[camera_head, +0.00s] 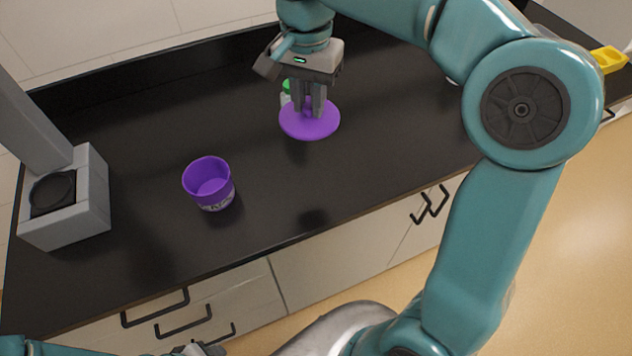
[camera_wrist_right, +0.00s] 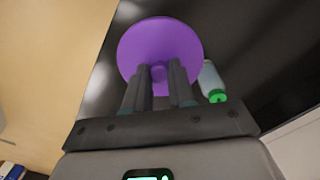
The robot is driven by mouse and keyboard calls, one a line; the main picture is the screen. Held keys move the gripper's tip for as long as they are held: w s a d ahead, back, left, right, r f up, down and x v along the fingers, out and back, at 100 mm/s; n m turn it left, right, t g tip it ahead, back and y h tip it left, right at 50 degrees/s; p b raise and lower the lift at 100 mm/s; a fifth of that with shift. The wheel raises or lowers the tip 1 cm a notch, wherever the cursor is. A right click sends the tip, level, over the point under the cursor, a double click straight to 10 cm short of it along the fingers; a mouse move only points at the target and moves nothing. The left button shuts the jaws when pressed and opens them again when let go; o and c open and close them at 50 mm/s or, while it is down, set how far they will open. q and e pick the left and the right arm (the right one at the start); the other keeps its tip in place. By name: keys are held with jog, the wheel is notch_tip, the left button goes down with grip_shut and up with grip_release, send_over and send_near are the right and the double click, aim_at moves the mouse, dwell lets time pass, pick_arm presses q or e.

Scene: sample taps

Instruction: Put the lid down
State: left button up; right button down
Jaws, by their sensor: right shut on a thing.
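A round purple lid (camera_head: 309,127) is held in my right gripper (camera_head: 311,110), which is shut on its small central knob and points down. The lid is roughly level and appears to be above the black counter; the exact gap is hard to tell. The lid also shows in the right wrist view (camera_wrist_right: 160,42), beyond the fingers of my right gripper (camera_wrist_right: 160,72). An open purple container (camera_head: 209,187) stands upright on the counter to the left of the lid, and it looks empty. My left gripper (camera_head: 198,349) shows only in part at the bottom edge, and its fingers cannot be made out.
A small bottle with a green cap (camera_head: 286,87) stands just behind the lid; it also shows in the wrist view (camera_wrist_right: 212,82). A grey device (camera_head: 75,210) stands at the counter's left end. A yellow object (camera_head: 609,59) is at far right. The black counter (camera_head: 390,150) is clear right of the lid.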

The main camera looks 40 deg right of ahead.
jog(key=f, duration=1)
jog(key=a+f+b, duration=0.1)
jog(key=f, duration=0.4)
jog(key=shift+w+f, duration=0.1)
jog(key=shift+f, duration=0.15)
notch_tip(320, 180, down, 4)
jog(key=shift+d+f, duration=0.1)
jog(key=shift+f, duration=0.3)
jog(key=shift+f, duration=0.15)
jog(key=c, duration=1)
grip_release()
jog(key=shift+o, duration=0.2)
